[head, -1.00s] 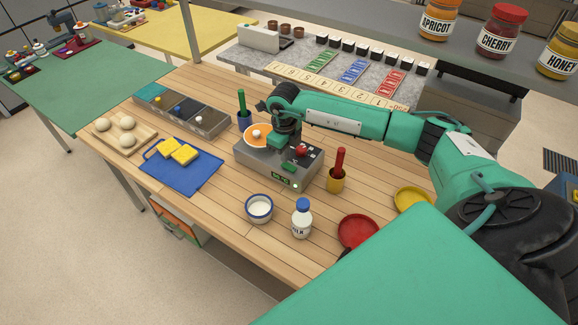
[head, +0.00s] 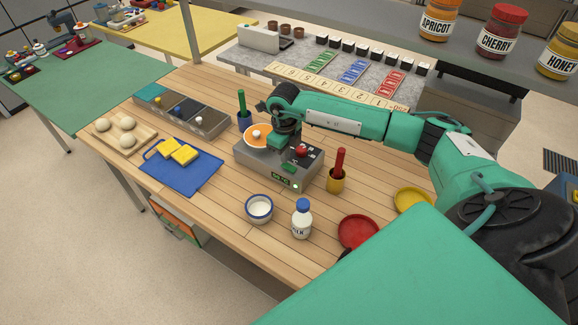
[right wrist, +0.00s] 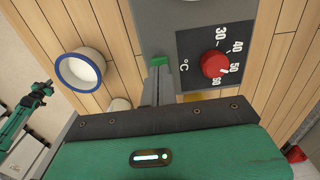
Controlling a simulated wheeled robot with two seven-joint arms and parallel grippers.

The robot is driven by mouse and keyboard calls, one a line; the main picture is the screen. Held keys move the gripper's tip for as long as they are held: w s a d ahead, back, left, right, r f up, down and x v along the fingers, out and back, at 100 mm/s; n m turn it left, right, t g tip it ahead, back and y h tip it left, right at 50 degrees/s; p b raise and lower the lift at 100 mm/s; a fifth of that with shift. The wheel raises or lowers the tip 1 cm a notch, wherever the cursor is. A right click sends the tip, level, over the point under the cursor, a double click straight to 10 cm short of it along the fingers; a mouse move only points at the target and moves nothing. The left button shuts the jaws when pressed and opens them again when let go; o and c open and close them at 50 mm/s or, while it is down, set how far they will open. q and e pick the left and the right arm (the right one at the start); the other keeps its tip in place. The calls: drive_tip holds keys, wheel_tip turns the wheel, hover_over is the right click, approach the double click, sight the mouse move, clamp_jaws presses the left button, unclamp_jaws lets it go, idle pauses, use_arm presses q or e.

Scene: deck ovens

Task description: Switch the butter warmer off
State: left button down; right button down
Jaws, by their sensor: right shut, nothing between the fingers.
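In the right wrist view the red knob (right wrist: 214,63) sits on a dark temperature scale. My right gripper (head: 288,166) is low over the warmer's top, between bowl and knob. Whether the tip touches the warmer I cannot tell.
A yellow cup with a red-handled tool (head: 336,179) stands close right of the warmer. A white bowl (head: 259,208) and a milk bottle (head: 302,219) stand in front. A blue mat (head: 190,181) with butter lies left. Free table lies between.

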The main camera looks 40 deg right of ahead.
drive_tip(key=shift+f+b, duration=0.8)
drive_tip(key=shift+f, duration=0.2)
idle(0.8)
drive_tip(key=shift+r, duration=0.1)
drive_tip(key=shift+r+p, duration=1.65)
drive_tip(key=shift+r, duration=1.85)
